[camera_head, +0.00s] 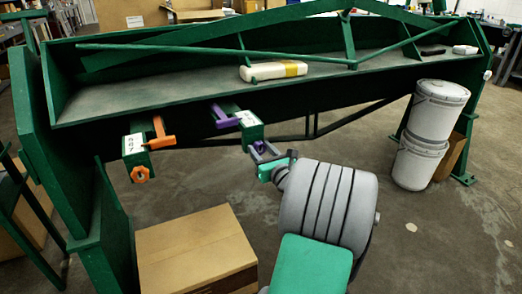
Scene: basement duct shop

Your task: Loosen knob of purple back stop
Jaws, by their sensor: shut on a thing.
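The purple back stop (225,118) sits on a green block with a white label (247,119) at the front edge of the green machine. My gripper (261,149) is just below this block, shut at the place of the purple stop's knob. The knob is mostly hidden by the fingers, so its turn cannot be seen. My gripper's grey fingers come up from the lower right. To the left, an orange back stop (159,132) sits on a similar labelled block, with its orange knob (139,174) hanging below it, clear of my gripper.
The green machine's long tray (190,62) spans the view and holds a white bundle with a yellow band (274,71). A cardboard box (196,245) stands on the floor at lower left. Stacked grey buckets (431,121) stand at right. Floor between my arm and the buckets is open.

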